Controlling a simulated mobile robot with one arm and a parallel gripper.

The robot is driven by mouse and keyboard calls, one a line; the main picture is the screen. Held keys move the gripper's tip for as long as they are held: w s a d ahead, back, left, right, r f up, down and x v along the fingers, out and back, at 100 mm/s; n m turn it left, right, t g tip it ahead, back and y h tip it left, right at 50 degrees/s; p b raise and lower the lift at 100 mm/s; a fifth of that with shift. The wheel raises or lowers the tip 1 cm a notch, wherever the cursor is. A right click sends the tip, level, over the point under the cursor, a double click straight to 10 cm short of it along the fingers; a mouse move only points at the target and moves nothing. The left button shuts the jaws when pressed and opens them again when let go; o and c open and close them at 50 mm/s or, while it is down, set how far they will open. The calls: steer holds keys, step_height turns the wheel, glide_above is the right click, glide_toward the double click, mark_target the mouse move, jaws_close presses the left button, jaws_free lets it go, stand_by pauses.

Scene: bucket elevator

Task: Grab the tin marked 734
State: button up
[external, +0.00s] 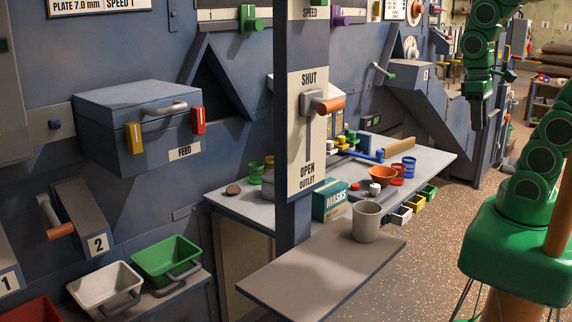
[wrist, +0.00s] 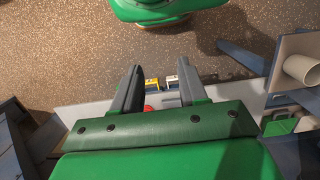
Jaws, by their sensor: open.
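I cannot read the number 734 on anything. Small round tins or cups stand on the grey worktable (external: 228,205) in the external view: a blue one (external: 409,166), a red one (external: 397,172) and a green one (external: 256,170). I cannot tell which, if any, is the tin marked 734. My gripper (external: 478,118) hangs pointing down, to the right of the table and apart from it. In the wrist view my gripper (wrist: 160,88) has its two dark fingers spread with nothing held. A small red thing (wrist: 148,108) shows beyond them, partly hidden by my gripper.
A grey mug (external: 367,222) stands on a lower shelf (external: 315,275). A post with the outlet lever (external: 322,104) rises in front. The speckled floor right is open.

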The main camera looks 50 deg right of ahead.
steer(key=shift+o, duration=0.4)
steer(key=o, duration=1)
